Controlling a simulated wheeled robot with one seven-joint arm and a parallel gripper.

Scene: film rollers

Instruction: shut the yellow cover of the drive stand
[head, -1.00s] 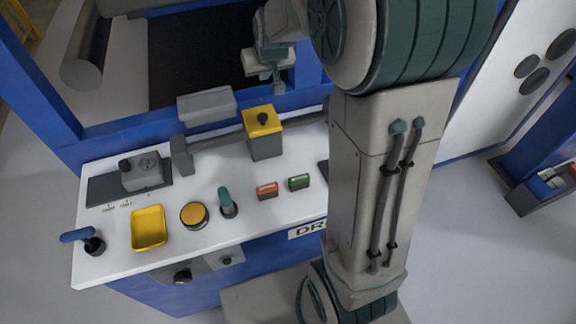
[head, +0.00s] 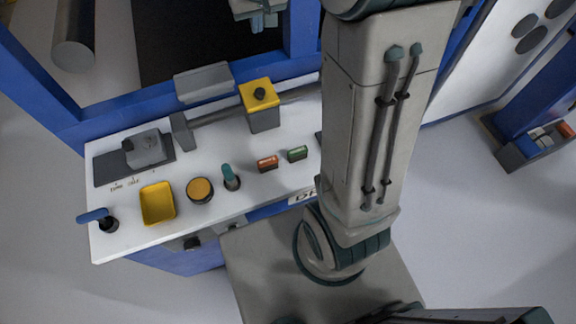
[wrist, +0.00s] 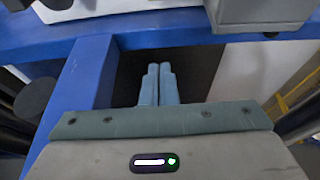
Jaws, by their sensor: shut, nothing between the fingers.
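A shallow yellow piece (head: 158,203), which looks like the cover lying open with its hollow side up, is on the white top of the drive stand (head: 205,150). It lies left of a round orange-yellow button (head: 200,190), which is uncovered. My gripper (head: 264,22) is at the top edge of the head view, beyond the stand's back edge and well away from the yellow piece. In the wrist view its two pale blue fingers (wrist: 157,85) are together and empty. The yellow piece is not recognisable in the wrist view.
A grey box with a yellow top and black knob (head: 260,96) stands near the back. Blue frame posts (wrist: 88,80) are close to my gripper.

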